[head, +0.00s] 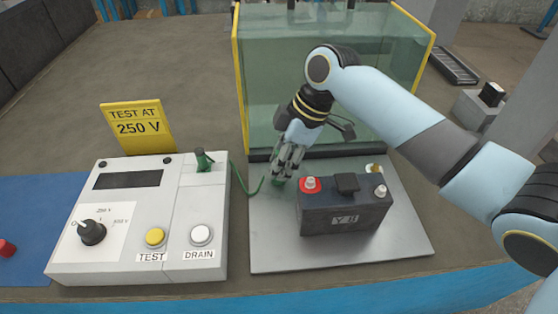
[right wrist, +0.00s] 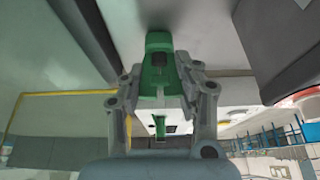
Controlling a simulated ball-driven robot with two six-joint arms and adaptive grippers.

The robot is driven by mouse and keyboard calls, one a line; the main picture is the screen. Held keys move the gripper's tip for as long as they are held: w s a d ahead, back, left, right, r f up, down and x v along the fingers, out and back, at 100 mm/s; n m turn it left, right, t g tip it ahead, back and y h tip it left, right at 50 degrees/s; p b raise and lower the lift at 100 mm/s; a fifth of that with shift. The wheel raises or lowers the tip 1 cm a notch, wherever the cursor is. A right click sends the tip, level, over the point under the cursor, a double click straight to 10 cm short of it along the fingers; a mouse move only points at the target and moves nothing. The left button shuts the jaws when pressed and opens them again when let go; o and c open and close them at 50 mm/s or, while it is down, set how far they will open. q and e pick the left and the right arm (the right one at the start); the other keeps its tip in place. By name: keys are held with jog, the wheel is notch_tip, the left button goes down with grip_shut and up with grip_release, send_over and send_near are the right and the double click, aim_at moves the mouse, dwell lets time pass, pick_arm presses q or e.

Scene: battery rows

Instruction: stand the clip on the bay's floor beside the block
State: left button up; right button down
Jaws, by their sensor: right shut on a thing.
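My right gripper (head: 282,174) points down, shut on a green clip (head: 277,182), at the left of the battery block (head: 343,212). In the right wrist view the clip (right wrist: 159,66) sits between the two fingers (right wrist: 160,92), its green end toward the grey floor. A green cable runs from it to the tester. The block is dark, with a red and a grey terminal on top, and stands on the bay's grey floor (head: 275,245). The clip is apart from the block. I cannot tell whether it touches the floor. My left gripper is not in view.
A glass screen (head: 265,70) with yellow edges stands behind the bay. The white tester (head: 130,180) at the left carries another green clip (head: 203,159), a knob and two buttons. A yellow sign (head: 138,126) stands behind it. The floor in front of the block is clear.

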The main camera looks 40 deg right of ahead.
jog(key=c, duration=1)
grip_release()
jog(key=shift+f, duration=0.1)
jog(key=shift+o, duration=0.2)
jog(key=p+v, duration=0.1)
jog(key=v, duration=1.1)
jog(key=shift+p, duration=0.3)
